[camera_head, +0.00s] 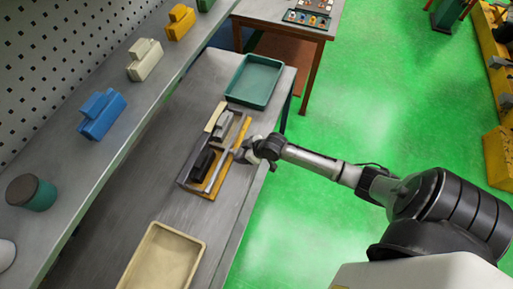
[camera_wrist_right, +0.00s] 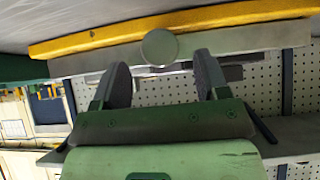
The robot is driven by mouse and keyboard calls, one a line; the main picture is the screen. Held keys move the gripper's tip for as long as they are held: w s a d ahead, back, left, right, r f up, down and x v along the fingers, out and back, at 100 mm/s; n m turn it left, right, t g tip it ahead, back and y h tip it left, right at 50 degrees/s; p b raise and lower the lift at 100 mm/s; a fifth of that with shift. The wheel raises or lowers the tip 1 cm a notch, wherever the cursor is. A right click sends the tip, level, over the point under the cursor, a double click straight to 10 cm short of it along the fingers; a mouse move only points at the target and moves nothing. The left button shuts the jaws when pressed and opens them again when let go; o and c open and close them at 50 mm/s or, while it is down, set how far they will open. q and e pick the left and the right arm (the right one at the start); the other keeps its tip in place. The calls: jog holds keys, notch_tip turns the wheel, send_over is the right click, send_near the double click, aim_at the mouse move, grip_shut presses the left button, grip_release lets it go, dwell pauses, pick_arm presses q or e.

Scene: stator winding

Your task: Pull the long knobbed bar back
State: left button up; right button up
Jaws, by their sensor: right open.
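The long knobbed bar shows as a thin silver bar (camera_head: 218,172) lying along a low fixture with a yellow-orange base (camera_head: 204,193) on the grey bench. Its round grey knob (camera_wrist_right: 159,47) faces the camera in the right wrist view. My right gripper (camera_head: 243,154) is at the fixture's right side. In the right wrist view, its two dark fingers (camera_wrist_right: 160,66) are apart, one on each side of the knob and slightly below it in the picture. I cannot tell whether they touch it. The left gripper is not in view.
A black block (camera_head: 203,164) sits in the fixture. A green tray (camera_head: 232,98) stands beyond it and a beige tray (camera_head: 150,286) in front. A shelf at left carries a blue block (camera_head: 101,115) and other coloured blocks. Bare bench surrounds the fixture.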

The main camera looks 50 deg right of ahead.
jog(key=v, duration=1)
jog(key=shift+s+r+p, duration=0.25)
jog(key=shift+p, duration=0.05)
jog(key=shift+d, duration=0.1)
jog(key=s+a+r+m+g+h, duration=0.2)
jog(key=s+a+g, duration=0.3)
jog(key=s+a, duration=1.15)
jog(key=w+d+r+p+v, duration=0.1)
jog(key=w+p+v, duration=0.2)
jog(key=p+v, duration=1.2)
jog(key=shift+d+r+n+p, duration=0.2)
jog(key=shift+r+n+p, duration=0.1)
jog(key=shift+p, duration=0.25)
